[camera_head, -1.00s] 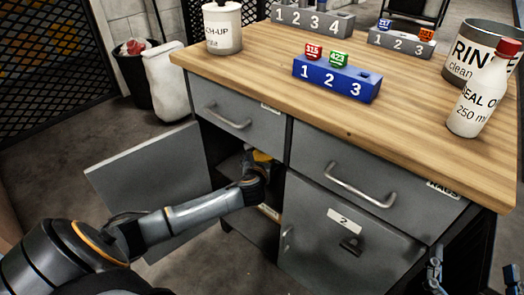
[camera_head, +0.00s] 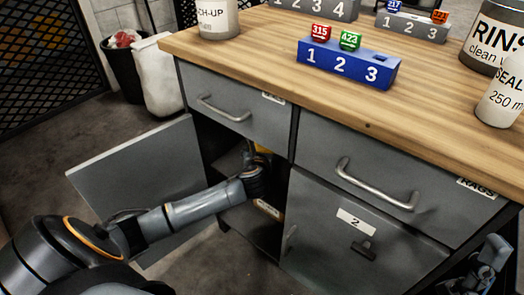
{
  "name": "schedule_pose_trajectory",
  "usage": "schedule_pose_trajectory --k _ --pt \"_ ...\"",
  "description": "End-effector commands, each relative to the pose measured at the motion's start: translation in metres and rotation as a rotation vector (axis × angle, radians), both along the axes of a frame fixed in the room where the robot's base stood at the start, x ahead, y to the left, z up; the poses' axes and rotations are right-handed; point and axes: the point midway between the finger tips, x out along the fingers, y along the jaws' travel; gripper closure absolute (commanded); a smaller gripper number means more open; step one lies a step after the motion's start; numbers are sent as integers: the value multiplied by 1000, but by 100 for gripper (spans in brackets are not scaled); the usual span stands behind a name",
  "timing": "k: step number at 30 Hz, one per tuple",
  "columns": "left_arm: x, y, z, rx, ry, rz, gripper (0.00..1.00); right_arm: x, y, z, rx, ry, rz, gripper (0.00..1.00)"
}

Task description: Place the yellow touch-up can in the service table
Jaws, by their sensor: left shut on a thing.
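The service table (camera_head: 420,125) has a wooden top and grey drawers and doors. Its left lower compartment is open, with the grey door (camera_head: 135,175) swung out to the left. My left arm reaches into this compartment. My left gripper (camera_head: 260,163) is inside it, shut on a yellow thing, which I take for the yellow touch-up can (camera_head: 263,149). Only a small yellow patch shows; the fingers and most of the can are hidden by the wrist and the dark interior. My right gripper (camera_head: 488,262) is at the lower right, beside the table, its fingers unclear.
On the tabletop are a white can lettered "CH-UP" (camera_head: 217,18), a blue numbered rack (camera_head: 347,65), grey racks, a rinse container (camera_head: 490,45) and a white bottle (camera_head: 503,95). The door numbered 2 is shut.

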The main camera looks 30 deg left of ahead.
Motion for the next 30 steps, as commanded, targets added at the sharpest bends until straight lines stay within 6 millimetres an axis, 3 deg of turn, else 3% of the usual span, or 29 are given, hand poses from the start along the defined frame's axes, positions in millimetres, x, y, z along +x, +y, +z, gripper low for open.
schedule_pose_trajectory --k 10,11,13,27,30 --pt "0 0 -2 1 0 0 56 1 0 0 -2 8 0 0" --pt "0 0 -3 0 1 0 14 2 0 0 -3 9 0 0" --pt "0 0 -2 0 0 0 0 1 0 0 -3 9 0 0" --pt "0 0 2 0 0 0 0 1 0 1 -2 6 -1 0" --pt "0 2 4 1 0 0 0 15 3 -5 -26 86 -4 0"
